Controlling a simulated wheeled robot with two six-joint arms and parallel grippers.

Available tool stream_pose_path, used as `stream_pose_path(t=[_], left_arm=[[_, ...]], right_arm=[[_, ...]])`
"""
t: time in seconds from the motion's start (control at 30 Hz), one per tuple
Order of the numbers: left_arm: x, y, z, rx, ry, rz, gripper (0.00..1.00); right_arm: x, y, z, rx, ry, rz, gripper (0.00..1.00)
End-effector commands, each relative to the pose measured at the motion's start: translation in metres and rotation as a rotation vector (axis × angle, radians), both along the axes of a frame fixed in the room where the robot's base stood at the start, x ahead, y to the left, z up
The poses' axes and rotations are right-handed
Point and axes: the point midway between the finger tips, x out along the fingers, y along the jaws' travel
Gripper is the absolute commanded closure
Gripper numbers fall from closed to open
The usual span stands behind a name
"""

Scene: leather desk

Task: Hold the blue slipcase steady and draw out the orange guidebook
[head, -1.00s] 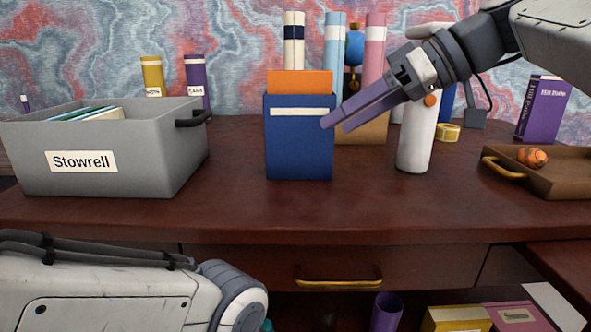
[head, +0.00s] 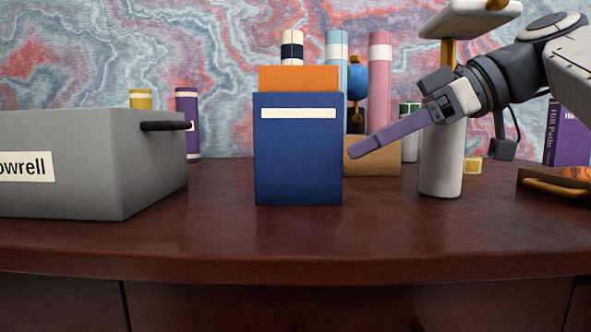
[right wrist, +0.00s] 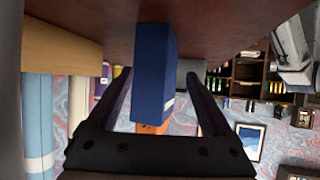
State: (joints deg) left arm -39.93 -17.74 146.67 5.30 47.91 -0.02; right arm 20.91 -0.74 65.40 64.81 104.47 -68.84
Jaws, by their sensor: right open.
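The blue slipcase (head: 298,155) stands upright on the desk, with a white label band near its top. The orange guidebook (head: 298,78) sits in it, its upper part showing above the slipcase's top edge. My right gripper (head: 352,152) reaches in from the right, its fingertips just right of the slipcase's right edge. In the right wrist view, upside down, the slipcase (right wrist: 152,75) appears between the two spread fingers (right wrist: 158,80), with the guidebook (right wrist: 152,128) below it. The fingers look open and empty. My left gripper is out of view.
A grey box (head: 75,190) stands left, with clear desk between it and the slipcase. Upright rolls (head: 380,80) and a tan box (head: 378,162) are behind. A white cylindrical stand (head: 441,165) is under my right arm; a brown tray (head: 555,182) lies far right.

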Motion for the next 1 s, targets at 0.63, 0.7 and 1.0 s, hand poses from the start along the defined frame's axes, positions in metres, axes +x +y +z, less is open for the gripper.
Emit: stream_pose_path(t=[0.63,0.7,1.0], left_arm=[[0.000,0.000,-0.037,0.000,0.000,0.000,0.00],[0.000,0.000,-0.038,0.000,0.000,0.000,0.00],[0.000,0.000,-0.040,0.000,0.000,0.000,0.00]], right_arm=[[0.022,0.076,-0.042,0.000,0.003,0.014,0.15],[0.023,0.080,-0.044,0.000,0.004,0.013,0.15],[0.026,0.087,-0.047,0.000,0.003,0.009,0.15]])
